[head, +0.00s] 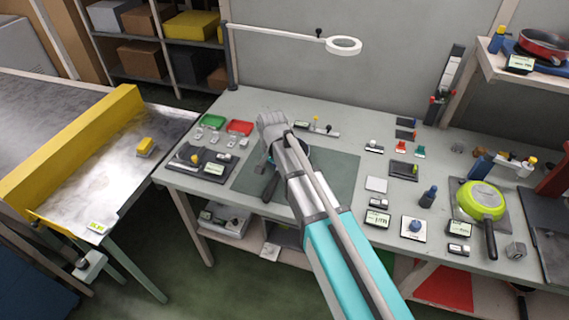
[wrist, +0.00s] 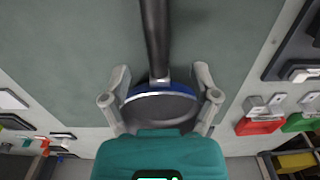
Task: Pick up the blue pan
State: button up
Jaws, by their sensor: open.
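The blue pan lies on the dark green mat (head: 340,172) on the workbench. In the wrist view the blue pan (wrist: 160,103) shows a dark inside, a blue rim and a long black handle pointing up the picture. My gripper (wrist: 160,84) is open, with one finger at each side of the pan near the handle end. I cannot tell whether the fingers touch it. The teal gripper body hides part of the pan. In the head view my arm covers most of the pan; its black handle (head: 270,187) shows left of the arm.
A green pan (head: 481,198) lies at the right of the bench, and a red pan (head: 545,42) sits on the upper right shelf. Green (head: 212,121) and red (head: 240,127) bins stand behind the mat. A lamp ring (head: 343,46) overhangs the back. The conveyor (head: 120,170) is at left.

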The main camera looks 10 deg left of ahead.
aim_at(275, 179)
jog(key=shift+f, duration=0.15)
jog(key=shift+w+d+f+b, duration=0.1)
jog(key=shift+d+f+b, duration=0.05)
jog(key=shift+f+b, duration=2.4)
jog(key=shift+r, duration=0.1)
grip_shut()
